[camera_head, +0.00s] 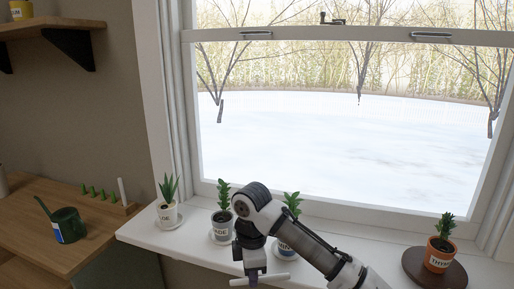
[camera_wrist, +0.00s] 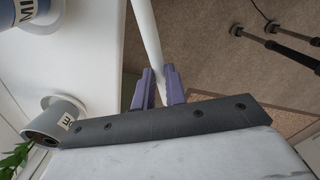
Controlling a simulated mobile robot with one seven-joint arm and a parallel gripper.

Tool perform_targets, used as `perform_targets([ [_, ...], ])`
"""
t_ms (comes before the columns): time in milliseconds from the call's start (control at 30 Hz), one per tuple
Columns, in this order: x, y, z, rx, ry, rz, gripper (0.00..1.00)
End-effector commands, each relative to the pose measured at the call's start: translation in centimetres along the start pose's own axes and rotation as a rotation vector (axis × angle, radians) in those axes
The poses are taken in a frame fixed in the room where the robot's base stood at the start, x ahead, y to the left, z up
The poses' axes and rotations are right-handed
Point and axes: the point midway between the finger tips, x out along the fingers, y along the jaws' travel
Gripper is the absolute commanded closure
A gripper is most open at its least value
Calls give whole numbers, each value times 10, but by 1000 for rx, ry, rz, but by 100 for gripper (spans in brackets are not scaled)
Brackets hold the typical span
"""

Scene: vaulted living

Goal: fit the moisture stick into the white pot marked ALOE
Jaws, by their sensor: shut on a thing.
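My gripper (camera_head: 252,279) is low in front of the windowsill, its purple fingers (camera_wrist: 158,88) shut on a white stick (camera_wrist: 146,35). In the head view the stick (camera_head: 270,278) lies nearly level across the fingers, apart from the pots. A white pot (camera_head: 167,213) with a spiky plant stands at the sill's left end; its label is too small to read. Right of it, a pale pot (camera_head: 219,235) has a label seemingly ending in "OE". A pale pot with a partly seen label (camera_wrist: 62,118) also shows in the wrist view. I cannot tell for certain which is ALOE.
A blue-labelled pot (camera_head: 286,251), seemingly mint, is partly behind my arm. An orange THYME pot (camera_head: 439,256) stands on a dark round board (camera_head: 412,264) at right. A wooden table (camera_head: 40,231) at left holds a green watering can (camera_head: 68,226) and a rack with a white upright (camera_head: 122,192).

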Motion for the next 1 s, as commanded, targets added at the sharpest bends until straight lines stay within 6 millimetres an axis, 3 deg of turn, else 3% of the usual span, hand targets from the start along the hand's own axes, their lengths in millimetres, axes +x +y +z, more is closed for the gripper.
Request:
perform_targets([
  [100,52,-7,-1,207,8,-7,100],
  [700,282,-33,1,1233,3,-11,100],
  [1000,360,-41,2,1582,1,-8,100],
])
